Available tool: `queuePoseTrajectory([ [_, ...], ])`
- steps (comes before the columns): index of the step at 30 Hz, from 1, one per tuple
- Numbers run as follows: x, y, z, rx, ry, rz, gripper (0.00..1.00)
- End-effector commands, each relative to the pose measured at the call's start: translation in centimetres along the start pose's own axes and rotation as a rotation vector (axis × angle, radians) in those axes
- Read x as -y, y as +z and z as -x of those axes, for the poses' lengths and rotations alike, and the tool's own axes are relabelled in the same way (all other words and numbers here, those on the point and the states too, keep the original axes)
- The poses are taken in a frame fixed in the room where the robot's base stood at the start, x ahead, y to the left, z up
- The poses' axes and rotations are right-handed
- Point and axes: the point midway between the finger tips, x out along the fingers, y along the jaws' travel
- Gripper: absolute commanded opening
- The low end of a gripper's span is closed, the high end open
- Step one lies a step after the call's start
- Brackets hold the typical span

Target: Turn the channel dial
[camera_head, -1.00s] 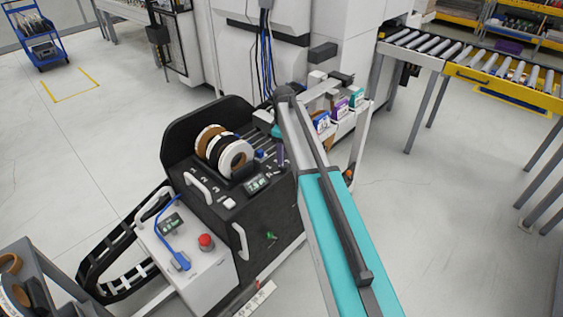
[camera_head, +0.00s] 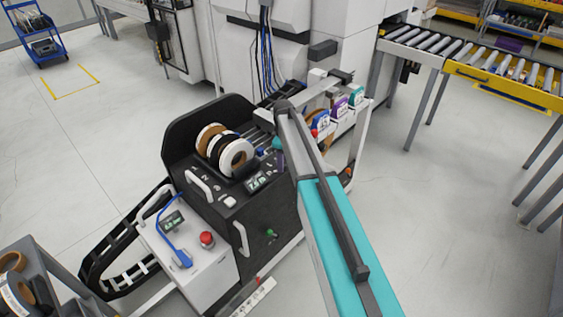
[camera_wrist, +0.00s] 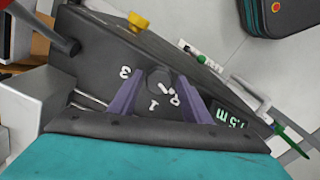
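The channel dial (camera_wrist: 158,79) is a dark faceted knob on the black machine panel (camera_wrist: 110,55). White figures surround it in the wrist view. My gripper (camera_wrist: 161,80) has two purple fingers, one on each side of the dial. The fingers look open, with a narrow gap to the knob on each side; contact cannot be made out. In the head view my arm covers the dial and most of the gripper. The green-lit display (camera_head: 258,183) on the panel also shows in the wrist view (camera_wrist: 230,121), upside down.
White and brown tape rolls (camera_head: 236,157) stand on top of the machine. A white handle (camera_head: 198,185), a white button (camera_head: 229,202) and a red stop button (camera_head: 207,239) are close by. A yellow knob (camera_wrist: 138,20) shows on the panel. Open floor lies to the right.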

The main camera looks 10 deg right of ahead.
Motion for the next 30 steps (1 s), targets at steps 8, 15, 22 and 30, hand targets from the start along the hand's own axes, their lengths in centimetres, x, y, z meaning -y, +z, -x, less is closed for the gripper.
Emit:
queuePoseTrajectory([
  [8, 0.41, -0.6, 0.01, -0.001, -0.002, 0.001, 0.1],
  [15, 0.24, -0.17, -0.08, -0.002, -0.005, -0.023, 0.1],
  [22, 0.24, -0.08, -0.21, -0.001, -0.006, -0.113, 0.1],
  [30, 0.25, -0.03, -0.25, 0.001, -0.006, -0.304, 0.1],
])
